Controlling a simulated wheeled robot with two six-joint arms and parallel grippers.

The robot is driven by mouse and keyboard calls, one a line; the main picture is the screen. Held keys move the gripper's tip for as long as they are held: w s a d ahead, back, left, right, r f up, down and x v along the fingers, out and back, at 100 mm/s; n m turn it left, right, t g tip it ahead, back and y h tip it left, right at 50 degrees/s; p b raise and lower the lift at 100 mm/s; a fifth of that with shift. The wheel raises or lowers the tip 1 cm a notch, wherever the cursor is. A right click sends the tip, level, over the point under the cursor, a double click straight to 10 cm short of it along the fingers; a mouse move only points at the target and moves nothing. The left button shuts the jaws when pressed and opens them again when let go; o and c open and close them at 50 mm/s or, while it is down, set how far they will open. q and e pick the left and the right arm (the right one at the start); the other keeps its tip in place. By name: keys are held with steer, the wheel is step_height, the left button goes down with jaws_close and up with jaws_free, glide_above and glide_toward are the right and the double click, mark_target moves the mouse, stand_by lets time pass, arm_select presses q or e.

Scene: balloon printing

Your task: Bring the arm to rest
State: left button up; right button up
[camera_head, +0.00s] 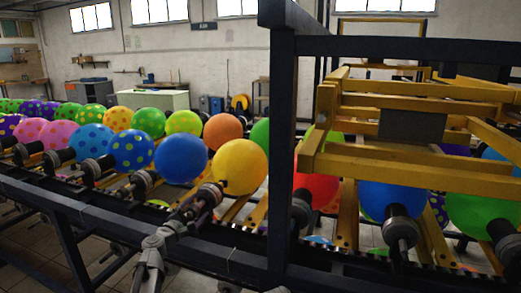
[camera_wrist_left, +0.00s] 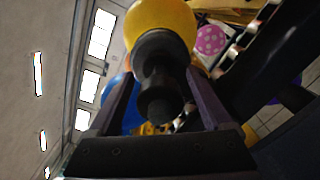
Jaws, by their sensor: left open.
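My left gripper (camera_head: 203,203) is open at the front edge of the machine, close to the yellow balloon (camera_head: 240,167). In the left wrist view its two dark fingers (camera_wrist_left: 160,82) stand apart, one on each side of a dark round balloon holder (camera_wrist_left: 158,105). I cannot tell whether they touch it. The yellow balloon (camera_wrist_left: 162,22) sits on the far end of that holder. My left arm (camera_head: 160,248) comes up from the bottom of the head view. My right gripper is not in view.
Several plain and dotted balloons, such as a blue one (camera_head: 181,158), sit in rows on holders along the dark rail (camera_head: 100,205). A dark upright post (camera_head: 281,150) and a yellow frame (camera_head: 410,171) stand to the right. Open floor shows below the rail.

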arm_select(q)
steer(key=n, duration=0.9)
steer(key=shift+a+r, duration=0.1)
stand_by(0.4)
